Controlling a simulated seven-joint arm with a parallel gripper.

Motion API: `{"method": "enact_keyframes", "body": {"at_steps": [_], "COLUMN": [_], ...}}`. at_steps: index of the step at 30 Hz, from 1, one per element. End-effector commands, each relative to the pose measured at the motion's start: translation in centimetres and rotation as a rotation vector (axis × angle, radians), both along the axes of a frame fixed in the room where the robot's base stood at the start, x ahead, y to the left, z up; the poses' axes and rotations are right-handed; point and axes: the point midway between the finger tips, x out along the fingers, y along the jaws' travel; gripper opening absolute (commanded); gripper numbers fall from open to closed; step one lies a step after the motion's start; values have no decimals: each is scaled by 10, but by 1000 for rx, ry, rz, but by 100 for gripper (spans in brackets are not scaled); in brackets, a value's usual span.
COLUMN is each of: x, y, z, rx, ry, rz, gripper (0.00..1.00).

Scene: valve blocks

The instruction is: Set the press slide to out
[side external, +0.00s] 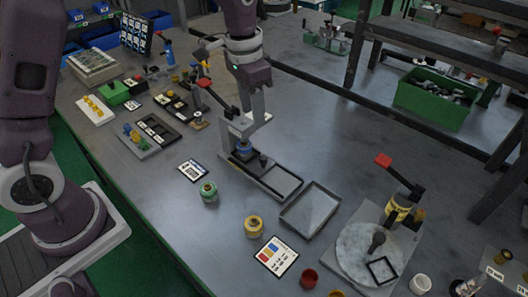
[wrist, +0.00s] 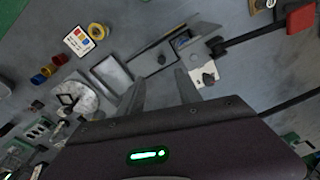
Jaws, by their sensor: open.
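The press (side external: 240,130) stands mid-bench, with a grey upright frame and a black lever ending in a red handle (side external: 204,82). The handle also shows at the upper right of the wrist view (wrist: 300,19). A slide rail (side external: 284,187) runs from under the press towards the lower right, and its outer end looks empty. A blue piece (side external: 243,149) sits under the press head, with a small dark knob (side external: 263,160) beside it. My gripper (side external: 257,117) is open and empty, close above the press. Its two grey fingers (wrist: 160,78) show apart in the wrist view. Contact cannot be told.
A shallow grey tray (side external: 311,208) lies just right of the rail. A round stone plate (side external: 355,270) with a red-handled clamp (side external: 384,160) is at lower right. Yellow (side external: 254,226) and green (side external: 209,192) spools stand in front.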

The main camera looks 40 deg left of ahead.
Motion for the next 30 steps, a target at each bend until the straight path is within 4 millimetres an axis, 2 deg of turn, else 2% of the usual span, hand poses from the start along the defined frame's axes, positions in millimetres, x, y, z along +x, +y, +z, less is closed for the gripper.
{"method": "enact_keyframes", "body": {"at_steps": [1,4,8,15,21,28,29,30], "x": [13,30,35,35,35,35,35,35], "y": [-2,-4,-5,-5,-5,-5,-5,-5], "z": [-30,-69,-92,-136,-159,-160,-160,-160], "rx": [5,9,11,10,10,11,11,10], "ry": [39,79,98,104,100,98,98,99], "rz": [-23,-59,-77,-77,-77,-77,-77,-76], "gripper": [41,41,41,41,41,41,39,31]}}
